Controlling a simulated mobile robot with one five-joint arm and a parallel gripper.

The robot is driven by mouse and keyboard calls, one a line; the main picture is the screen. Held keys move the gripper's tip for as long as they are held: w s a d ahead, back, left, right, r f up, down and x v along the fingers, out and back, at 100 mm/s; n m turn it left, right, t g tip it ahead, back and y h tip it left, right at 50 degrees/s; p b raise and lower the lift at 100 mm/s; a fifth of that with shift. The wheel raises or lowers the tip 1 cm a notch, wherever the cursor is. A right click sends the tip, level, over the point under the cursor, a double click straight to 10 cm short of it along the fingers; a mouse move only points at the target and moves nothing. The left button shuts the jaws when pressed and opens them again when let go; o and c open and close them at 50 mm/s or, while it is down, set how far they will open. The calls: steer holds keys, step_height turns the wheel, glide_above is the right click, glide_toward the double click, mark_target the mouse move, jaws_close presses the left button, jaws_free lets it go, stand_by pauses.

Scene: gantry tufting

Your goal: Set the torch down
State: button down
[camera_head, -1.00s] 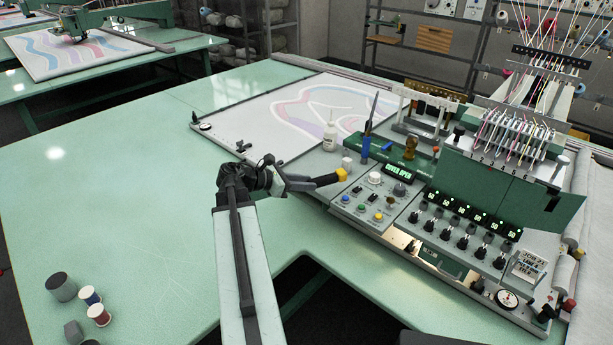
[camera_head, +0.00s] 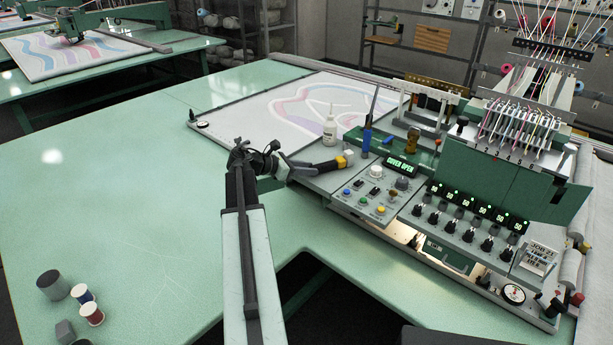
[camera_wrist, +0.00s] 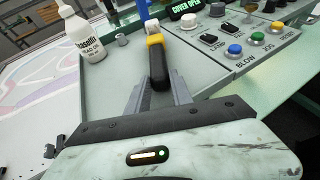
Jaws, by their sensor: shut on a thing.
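The torch has a black handle (camera_wrist: 158,70) with a yellow collar (camera_wrist: 154,39); it also shows in the head view (camera_head: 325,167). My gripper (camera_wrist: 160,97) is shut on the rear of the black handle, one grey finger on each side. In the head view my gripper (camera_head: 302,170) reaches in from the left, at the left end of the machine's control panel (camera_head: 365,207). The torch points right, over the panel's grey left-end surface (camera_wrist: 112,72). I cannot tell whether it touches that surface. Its tip beyond the collar is partly hard to make out.
A white bottle (camera_head: 330,130) and a blue-handled tool (camera_head: 367,138) stand just behind. Switches and coloured buttons (camera_head: 363,202) lie to the right, below a "COVER OPEN" display (camera_head: 401,163). Several spools (camera_head: 82,294) sit at the front left. The green table (camera_head: 120,190) is otherwise clear.

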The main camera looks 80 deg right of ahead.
steer(key=shift+w+a, duration=0.1)
steer(key=shift+w, duration=0.15)
steer(key=shift+f, duration=0.3)
steer(key=c, duration=1.1)
jaws_free()
steer(key=shift+r, duration=0.1)
steer(key=shift+c, duration=0.2)
steer(key=shift+r, duration=0.1)
steer(key=shift+w+a+r+p, duration=0.15)
steer(key=shift+r+p, duration=0.1)
steer(key=shift+p, duration=0.2)
steer(key=p+v, duration=0.4)
steer(key=v, duration=0.7)
steer(key=shift+w+a, duration=0.15)
steer(key=shift+w, duration=0.05)
